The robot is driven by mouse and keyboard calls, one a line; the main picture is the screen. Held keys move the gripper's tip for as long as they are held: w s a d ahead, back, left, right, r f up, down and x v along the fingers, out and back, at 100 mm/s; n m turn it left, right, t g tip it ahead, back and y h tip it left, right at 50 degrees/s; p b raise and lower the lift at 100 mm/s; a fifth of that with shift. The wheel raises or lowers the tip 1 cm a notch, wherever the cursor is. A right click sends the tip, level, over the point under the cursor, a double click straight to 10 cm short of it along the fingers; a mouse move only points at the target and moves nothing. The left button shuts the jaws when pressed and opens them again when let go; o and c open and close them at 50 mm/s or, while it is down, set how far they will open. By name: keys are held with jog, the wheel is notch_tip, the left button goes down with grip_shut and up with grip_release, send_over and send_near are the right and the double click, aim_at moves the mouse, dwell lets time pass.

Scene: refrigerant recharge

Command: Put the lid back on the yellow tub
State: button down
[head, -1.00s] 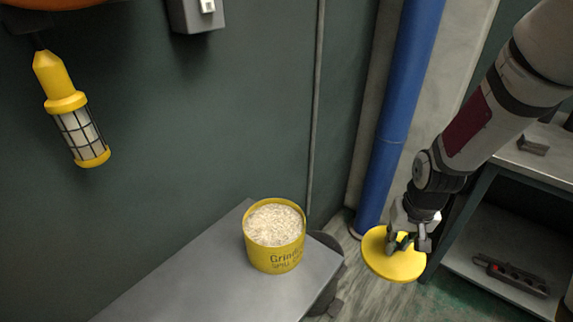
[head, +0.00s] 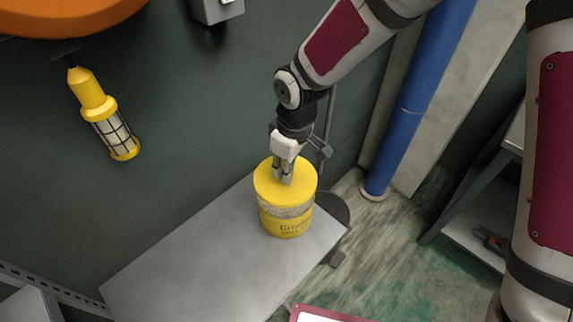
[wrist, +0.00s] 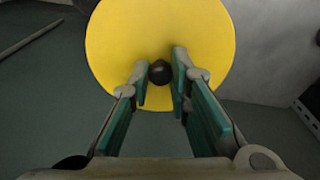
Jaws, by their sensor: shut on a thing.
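The yellow tub (head: 287,226) stands upright on the grey metal bench, with dark lettering on its side. A strip of its pale grainy contents shows below the lid. The round yellow lid (head: 304,176) is above the tub's mouth, roughly lined up with it and apart from the rim at the front. My gripper (head: 283,178) comes down from above and is shut on the lid's dark knob (wrist: 160,72). In the wrist view the lid (wrist: 160,28) fills the upper middle and hides the tub.
The grey bench top (head: 210,265) is bare to the left of the tub. A yellow caged lamp (head: 108,125) hangs at the left. A blue pipe (head: 408,110) stands behind right, and a shelf unit (head: 470,205) is at the right.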

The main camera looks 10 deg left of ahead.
jog(key=shift+f+b, duration=2.05)
jog(key=shift+f, duration=1.2)
jog(key=shift+f, duration=0.1)
jog(key=c, duration=0.9)
grip_release()
jog(key=shift+c, duration=0.2)
jog(key=shift+r+p, duration=2.15)
jog(key=shift+r, duration=1.35)
